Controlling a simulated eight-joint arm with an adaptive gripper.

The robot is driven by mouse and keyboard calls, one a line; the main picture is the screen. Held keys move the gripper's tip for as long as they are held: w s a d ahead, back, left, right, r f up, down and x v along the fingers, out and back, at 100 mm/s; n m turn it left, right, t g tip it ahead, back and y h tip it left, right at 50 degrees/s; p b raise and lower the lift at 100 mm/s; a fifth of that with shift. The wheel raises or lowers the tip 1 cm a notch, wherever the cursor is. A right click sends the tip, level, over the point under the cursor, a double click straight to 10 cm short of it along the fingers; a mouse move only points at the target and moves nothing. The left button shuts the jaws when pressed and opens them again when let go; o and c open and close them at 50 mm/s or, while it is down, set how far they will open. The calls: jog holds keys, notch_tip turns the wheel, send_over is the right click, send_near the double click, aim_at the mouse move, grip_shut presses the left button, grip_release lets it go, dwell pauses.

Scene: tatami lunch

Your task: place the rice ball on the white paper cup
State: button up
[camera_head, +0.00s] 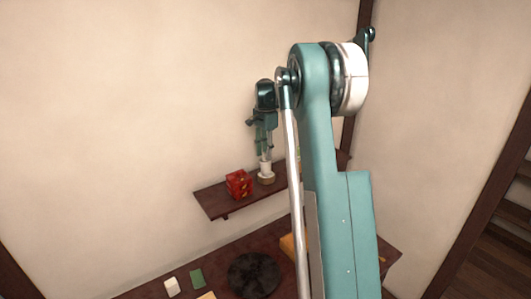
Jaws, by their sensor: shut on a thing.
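My gripper (265,151) is small in the picture, over the wall shelf, pointing down. It is shut on a small white thing (265,168) at its fingertips. At this size I cannot tell whether this is the rice ball or the white paper cup. Directly below it, a round tan piece (266,179) sits on the shelf; I cannot tell whether the two touch. Another small white piece (172,286) is on the lower table at the bottom left, and I cannot tell what it is.
A red patterned box (238,184) stands on the dark shelf (215,204), left of my gripper. The lower table holds a green block (197,278), a dark round plate (254,274) and a yellow-orange thing (288,246). My arm hides the shelf's right part and much of the table.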

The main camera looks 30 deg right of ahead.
jog(key=shift+f, duration=0.15)
jog(key=o, duration=0.8)
jog(key=shift+o, duration=0.2)
jog(key=shift+r, duration=0.7)
notch_tip(320, 180, up, 12)
jog(key=shift+f+b, duration=0.25)
jog(key=shift+b, duration=0.15)
jog(key=shift+a, duration=0.1)
